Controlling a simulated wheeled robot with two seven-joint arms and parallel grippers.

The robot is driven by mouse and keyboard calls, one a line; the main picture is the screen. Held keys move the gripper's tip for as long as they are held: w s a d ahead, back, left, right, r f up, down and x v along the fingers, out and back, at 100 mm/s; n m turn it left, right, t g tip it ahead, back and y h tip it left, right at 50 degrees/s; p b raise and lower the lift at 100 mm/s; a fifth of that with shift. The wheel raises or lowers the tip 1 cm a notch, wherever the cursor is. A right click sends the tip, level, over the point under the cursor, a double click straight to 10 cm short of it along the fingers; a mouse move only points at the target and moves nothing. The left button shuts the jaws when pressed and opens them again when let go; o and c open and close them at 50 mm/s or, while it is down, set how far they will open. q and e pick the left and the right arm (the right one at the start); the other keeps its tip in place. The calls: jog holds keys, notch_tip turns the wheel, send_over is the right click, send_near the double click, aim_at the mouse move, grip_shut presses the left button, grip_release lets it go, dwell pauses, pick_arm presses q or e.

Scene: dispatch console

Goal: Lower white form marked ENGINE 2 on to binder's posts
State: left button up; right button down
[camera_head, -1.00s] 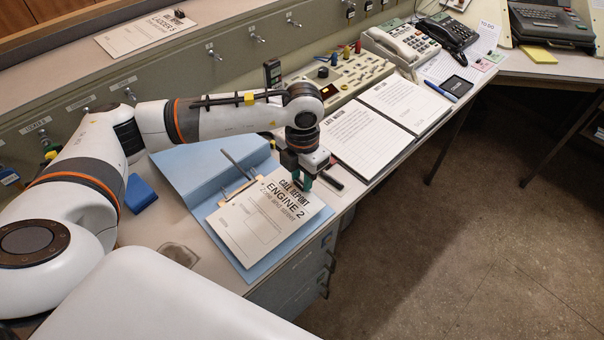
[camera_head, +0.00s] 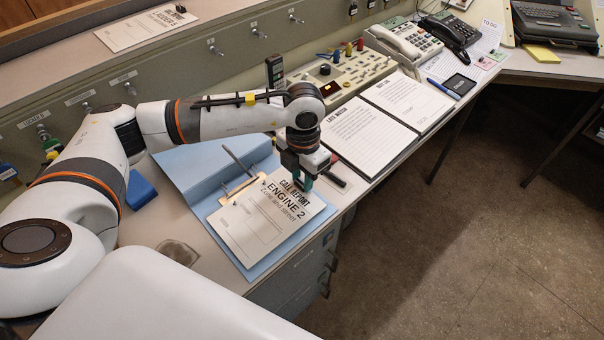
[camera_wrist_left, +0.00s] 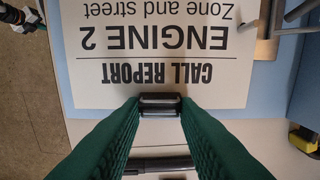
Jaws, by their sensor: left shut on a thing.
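The white form marked ENGINE 2 (camera_head: 262,232) lies nearly flat over the right side of the open blue binder (camera_head: 188,166). My left gripper (camera_head: 304,184) is shut on the form's edge near the CALL REPORT heading. In the left wrist view the green fingers (camera_wrist_left: 160,104) meet at this edge, and the form (camera_wrist_left: 160,70) reads upside down. The binder's metal fastener (camera_head: 237,184) shows beside the form's far left edge, and metal posts (camera_wrist_left: 264,48) show at the form's right in the wrist view. I cannot tell whether the posts pass through the form. My right gripper is not in view.
Two white printed pads (camera_head: 368,138) lie right of the binder. A dark marker-like object (camera_head: 334,179) lies near my gripper. A blue block (camera_head: 140,192) is left of the binder. A control panel (camera_head: 345,78) and telephones (camera_head: 408,40) stand farther back.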

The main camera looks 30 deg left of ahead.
pick_arm(q)
jog(key=shift+f, duration=0.15)
jog(key=o, duration=1.6)
jog(key=shift+f, duration=0.1)
jog(key=shift+c, duration=0.2)
jog(key=shift+d+r+p, duration=0.2)
jog(key=shift+r+p, duration=0.3)
jog(key=shift+r, duration=0.4)
jog(key=shift+r+p, duration=0.6)
jog(key=shift+r, duration=0.35)
jog(key=shift+r+p, duration=0.55)
jog(key=shift+r, duration=0.35)
jog(key=shift+r+p, duration=0.5)
jog(key=shift+r, duration=0.5)
